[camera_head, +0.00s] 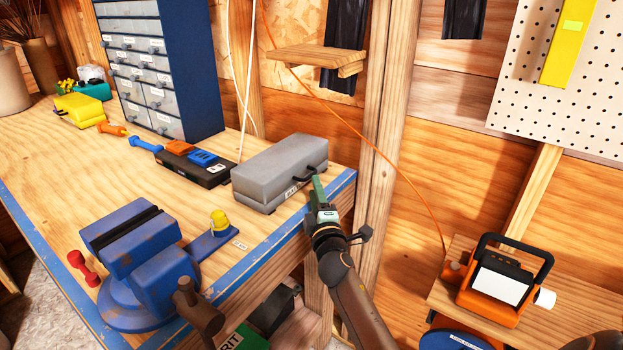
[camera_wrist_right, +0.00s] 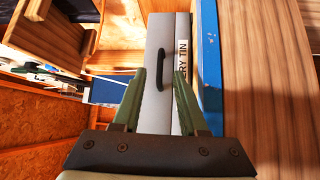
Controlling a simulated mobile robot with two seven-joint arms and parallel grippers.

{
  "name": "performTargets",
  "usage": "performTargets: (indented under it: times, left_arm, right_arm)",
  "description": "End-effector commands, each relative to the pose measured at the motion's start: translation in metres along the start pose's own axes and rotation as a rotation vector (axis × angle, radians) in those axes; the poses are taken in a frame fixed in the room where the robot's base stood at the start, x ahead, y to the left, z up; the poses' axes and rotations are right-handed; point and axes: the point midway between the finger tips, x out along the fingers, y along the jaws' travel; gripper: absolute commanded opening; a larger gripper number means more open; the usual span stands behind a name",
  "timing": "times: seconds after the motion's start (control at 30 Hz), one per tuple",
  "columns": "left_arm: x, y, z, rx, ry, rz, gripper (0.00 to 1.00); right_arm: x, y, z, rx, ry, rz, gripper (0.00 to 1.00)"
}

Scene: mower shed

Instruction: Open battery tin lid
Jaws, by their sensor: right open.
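The battery tin (camera_head: 274,178) is a grey box with its lid shut, on the workbench near the right end. A dark handle sits on the lid's end facing my gripper. My right gripper (camera_head: 318,188) is at the near right end of the tin. In the right wrist view the tin (camera_wrist_right: 183,60) lies ahead with its "...RY TIN" label on the right, and the black handle (camera_wrist_right: 161,69) shows between the fingers of my open right gripper (camera_wrist_right: 159,85). The fingers do not appear closed on the handle. My left gripper is not in view.
A black charger with orange and blue batteries (camera_head: 190,160) stands left of the tin. A blue vise (camera_head: 140,260) takes up the bench front. A blue drawer cabinet (camera_head: 165,70) stands behind. A wooden post (camera_head: 388,110) rises just right of the tin.

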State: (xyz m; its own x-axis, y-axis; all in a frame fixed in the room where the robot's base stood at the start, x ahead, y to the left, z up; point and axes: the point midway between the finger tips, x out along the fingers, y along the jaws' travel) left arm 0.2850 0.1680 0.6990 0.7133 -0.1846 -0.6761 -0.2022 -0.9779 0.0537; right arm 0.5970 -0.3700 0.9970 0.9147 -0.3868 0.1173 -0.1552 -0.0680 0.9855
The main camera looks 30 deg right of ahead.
Motion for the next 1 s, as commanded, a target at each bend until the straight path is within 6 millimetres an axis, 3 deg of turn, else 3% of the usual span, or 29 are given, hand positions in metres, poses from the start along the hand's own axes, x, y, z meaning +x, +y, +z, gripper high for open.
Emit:
performTargets:
  times: [0.1,0.3,0.7,1.0]
  left_arm:
    - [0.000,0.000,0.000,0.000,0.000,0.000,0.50]
    - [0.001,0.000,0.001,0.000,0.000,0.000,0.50]
    - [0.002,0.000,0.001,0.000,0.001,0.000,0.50]
    - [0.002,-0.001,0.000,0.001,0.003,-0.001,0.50]
  right_arm:
    - [0.021,0.001,0.000,0.001,-0.001,0.001,0.42]
    - [0.041,0.000,0.000,0.000,0.000,0.000,0.42]
    - [0.046,0.000,0.000,0.000,0.000,0.000,0.42]
    - [0.046,0.000,0.000,0.001,0.000,0.000,0.09]
